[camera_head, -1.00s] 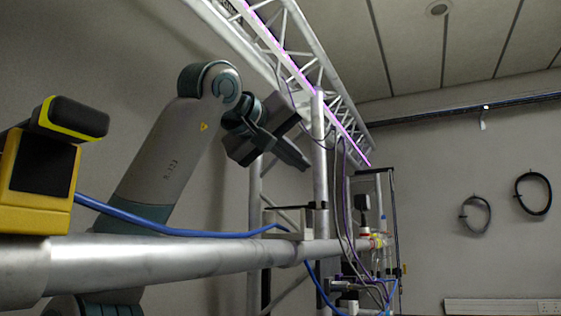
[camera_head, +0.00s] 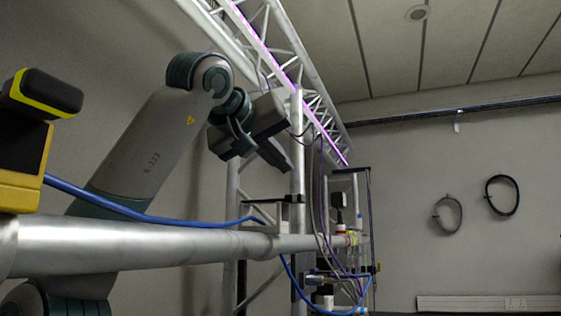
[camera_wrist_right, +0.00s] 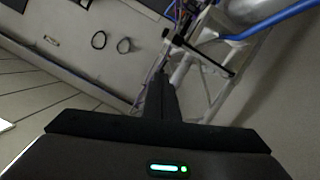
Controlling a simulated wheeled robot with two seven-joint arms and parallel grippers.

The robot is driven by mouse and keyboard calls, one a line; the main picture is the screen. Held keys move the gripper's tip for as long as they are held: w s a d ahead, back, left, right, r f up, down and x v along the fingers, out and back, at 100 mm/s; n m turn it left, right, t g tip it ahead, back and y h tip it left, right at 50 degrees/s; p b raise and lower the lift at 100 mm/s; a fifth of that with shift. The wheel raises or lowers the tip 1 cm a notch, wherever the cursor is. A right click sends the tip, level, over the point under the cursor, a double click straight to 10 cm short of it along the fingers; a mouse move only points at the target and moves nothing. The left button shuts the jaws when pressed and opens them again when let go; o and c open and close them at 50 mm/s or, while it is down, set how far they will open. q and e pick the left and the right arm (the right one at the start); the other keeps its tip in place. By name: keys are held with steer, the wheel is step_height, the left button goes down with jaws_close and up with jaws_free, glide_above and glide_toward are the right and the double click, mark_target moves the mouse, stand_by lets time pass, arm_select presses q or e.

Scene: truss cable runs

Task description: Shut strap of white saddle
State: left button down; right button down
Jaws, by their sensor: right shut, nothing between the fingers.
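A white saddle (camera_head: 292,217) sits on the far part of the silver horizontal tube (camera_head: 130,245) in the head view. A thin dark strip with a dark block sticks out level above it; I cannot tell for certain that this is its strap. A blue cable (camera_head: 150,214) runs above the tube to the saddle. My right gripper (camera_head: 286,166) is shut and empty, above the saddle and apart from it, pointing down to the right. In the right wrist view its fingers (camera_wrist_right: 162,78) are together, and the saddle is not clearly seen. My left gripper is not in view.
A yellow and black block (camera_head: 25,150) stands at the left by the tube. An upright post (camera_head: 297,150) and a lit truss (camera_head: 270,60) rise behind the gripper. Cables and fittings crowd the tube's far end. Two cable coils (camera_head: 502,195) hang on the right wall.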

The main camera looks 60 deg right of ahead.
steer(key=b+v, duration=0.2)
steer(key=v, duration=0.5)
steer(key=shift+a, duration=0.25)
stand_by(0.5)
